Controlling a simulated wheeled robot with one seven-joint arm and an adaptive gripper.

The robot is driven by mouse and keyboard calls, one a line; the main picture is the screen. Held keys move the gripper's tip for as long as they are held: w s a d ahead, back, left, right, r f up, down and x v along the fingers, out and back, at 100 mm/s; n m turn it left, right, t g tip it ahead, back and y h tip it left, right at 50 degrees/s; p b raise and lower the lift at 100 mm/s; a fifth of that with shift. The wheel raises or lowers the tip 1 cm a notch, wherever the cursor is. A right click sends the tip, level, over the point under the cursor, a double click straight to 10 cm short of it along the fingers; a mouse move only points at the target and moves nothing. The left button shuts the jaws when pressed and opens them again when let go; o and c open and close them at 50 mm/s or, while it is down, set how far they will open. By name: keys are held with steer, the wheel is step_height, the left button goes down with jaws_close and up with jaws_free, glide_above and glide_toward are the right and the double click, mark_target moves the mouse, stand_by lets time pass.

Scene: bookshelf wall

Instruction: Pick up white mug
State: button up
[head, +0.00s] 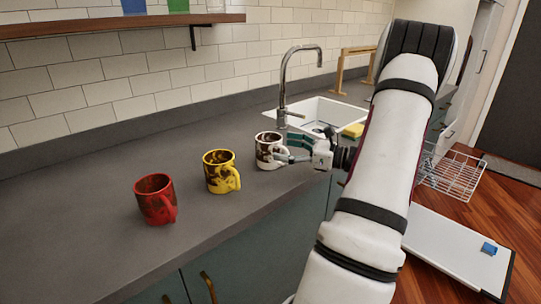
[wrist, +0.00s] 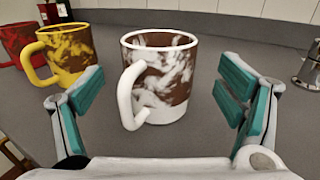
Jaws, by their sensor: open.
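The white mug (head: 268,150) with brown marbled patches stands upright on the grey counter, nearest the sink in a row of mugs. In the wrist view the white mug (wrist: 165,85) is ahead, between my fingers, with its white handle toward me and to the left. My gripper (head: 300,150) is at the mug's right side in the head view. In the wrist view my gripper (wrist: 160,105) is open, its green pads apart on either side of the mug, with gaps visible. The mug's far side is hidden.
A yellow mug (head: 221,171) and a red mug (head: 156,199) stand left of the white one. A sink (head: 320,112) with a tall faucet (head: 284,85) is behind my gripper. A shelf (head: 110,25) hangs above. The counter's left part is clear.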

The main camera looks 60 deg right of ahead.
mark_target(271, 144)
steer(key=x, duration=0.4)
steer(key=shift+w+a, duration=0.1)
steer(key=shift+w, duration=0.25)
steer(key=shift+c, duration=0.2)
steer(key=shift+r, duration=0.1)
steer(key=c, duration=1.6)
steer(key=shift+o, duration=0.2)
